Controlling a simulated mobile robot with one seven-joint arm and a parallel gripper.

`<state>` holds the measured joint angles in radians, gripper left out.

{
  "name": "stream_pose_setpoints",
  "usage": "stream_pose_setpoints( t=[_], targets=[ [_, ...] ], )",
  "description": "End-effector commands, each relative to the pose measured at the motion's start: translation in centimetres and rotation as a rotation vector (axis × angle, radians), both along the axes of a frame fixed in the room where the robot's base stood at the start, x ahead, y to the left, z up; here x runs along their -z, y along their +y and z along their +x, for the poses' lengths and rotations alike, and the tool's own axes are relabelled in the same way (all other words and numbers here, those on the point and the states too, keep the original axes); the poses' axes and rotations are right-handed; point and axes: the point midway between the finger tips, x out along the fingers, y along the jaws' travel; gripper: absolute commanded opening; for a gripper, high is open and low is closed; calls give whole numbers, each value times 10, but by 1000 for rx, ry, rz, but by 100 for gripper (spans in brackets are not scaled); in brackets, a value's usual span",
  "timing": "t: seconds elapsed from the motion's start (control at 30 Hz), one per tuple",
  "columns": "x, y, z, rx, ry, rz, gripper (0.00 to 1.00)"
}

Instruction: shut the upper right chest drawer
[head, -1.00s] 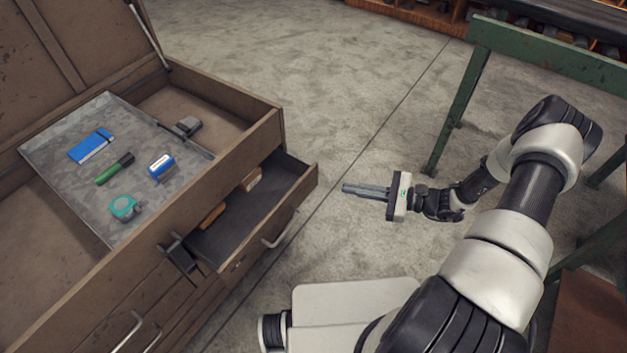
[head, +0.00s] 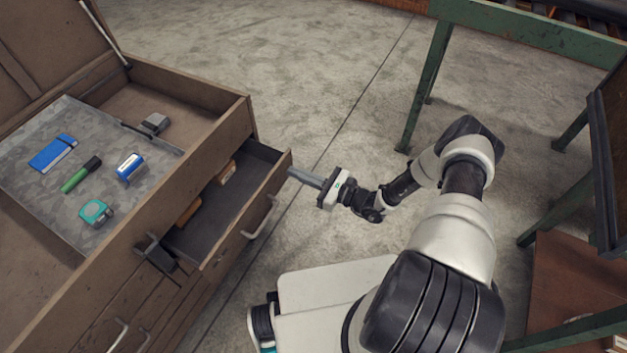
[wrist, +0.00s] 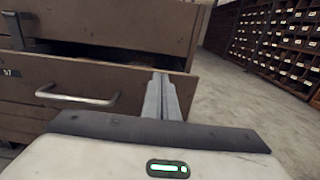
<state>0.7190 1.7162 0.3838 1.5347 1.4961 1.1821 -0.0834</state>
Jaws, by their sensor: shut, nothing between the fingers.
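The upper right chest drawer (head: 222,213) stands pulled out of the brown wooden chest (head: 190,165). A tan block and an orange-brown item lie inside it. Its front has a metal bar handle (head: 259,217), which also shows in the wrist view (wrist: 78,97). My gripper (head: 292,172) is shut and empty. Its fingertips are at the far end of the drawer front, right of the handle. In the wrist view the fingers (wrist: 161,97) point at the front panel near its right edge. I cannot tell whether they touch it.
The chest's open top holds a grey metal sheet (head: 35,185) with a blue box, a green marker, a blue-white item and a teal tape measure. A green steel frame (head: 428,85) stands right of my arm. Open floor (head: 310,80) lies beyond.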

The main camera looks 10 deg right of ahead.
Motion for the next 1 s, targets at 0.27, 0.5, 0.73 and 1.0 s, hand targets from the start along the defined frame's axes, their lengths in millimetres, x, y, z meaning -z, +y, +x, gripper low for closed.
stream_pose_setpoints(
  t=[0.27,0.5,0.73,1.0],
  targets=[
    [0,22,16,-2,-1,-1,0],
    [0,23,17,-1,-1,-1,0],
    [1,30,23,-2,-2,0,0],
    [4,84,64,-3,-3,0,0]
  ],
)
